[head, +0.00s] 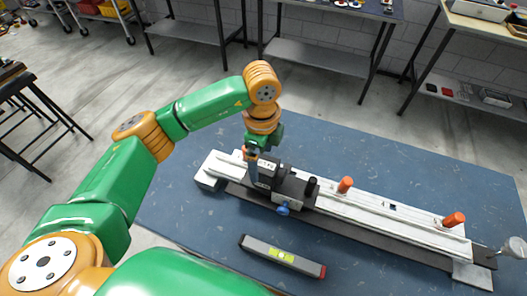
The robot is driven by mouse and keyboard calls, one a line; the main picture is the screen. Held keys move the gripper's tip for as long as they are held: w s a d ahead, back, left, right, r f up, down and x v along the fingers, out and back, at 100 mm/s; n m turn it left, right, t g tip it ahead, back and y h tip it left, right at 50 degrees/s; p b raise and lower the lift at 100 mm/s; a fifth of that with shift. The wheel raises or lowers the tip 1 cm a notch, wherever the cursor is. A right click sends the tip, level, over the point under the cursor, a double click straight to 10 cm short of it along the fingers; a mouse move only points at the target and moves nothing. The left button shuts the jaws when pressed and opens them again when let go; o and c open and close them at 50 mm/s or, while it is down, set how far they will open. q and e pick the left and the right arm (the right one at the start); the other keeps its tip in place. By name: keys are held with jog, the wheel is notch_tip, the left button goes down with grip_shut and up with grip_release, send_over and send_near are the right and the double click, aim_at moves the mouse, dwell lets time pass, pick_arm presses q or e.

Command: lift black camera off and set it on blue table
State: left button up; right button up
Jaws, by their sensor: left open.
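The black camera (292,184) sits on a long white and black slider rail (375,213) that lies across the blue table (365,165). My left gripper (252,176) is at the left end of the camera, pointing down. It is open, with a finger close beside the camera; whether it touches cannot be told. The gripper's far side is partly hidden by my own arm. My right gripper is not in view.
A grey level (283,256) with a yellow-green vial lies on the table in front of the rail. Orange knobs (345,185) stand up from the rail. A blue knob (283,209) sticks out below the camera. Bare table lies behind the rail and at front right.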

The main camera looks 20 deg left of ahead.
aim_at(264, 164)
pick_arm(q)
jog(key=f, duration=0.2)
jog(key=f+p, duration=0.1)
jog(key=f, duration=0.2)
jog(key=shift+w+d+f, duration=0.15)
jog(key=shift+w+f, duration=0.05)
jog(key=shift+f, duration=0.15)
jog(key=shift+s+f, duration=0.1)
jog(key=shift+f, duration=0.2)
grip_shut()
jog(key=c, duration=0.7)
grip_release()
jog(key=shift+c, duration=1.3)
jog(key=shift+r+p, duration=0.2)
jog(key=shift+p, duration=0.1)
jog(key=shift+r+p, duration=0.65)
jog(key=shift+r, duration=0.1)
jog(key=shift+r, duration=0.3)
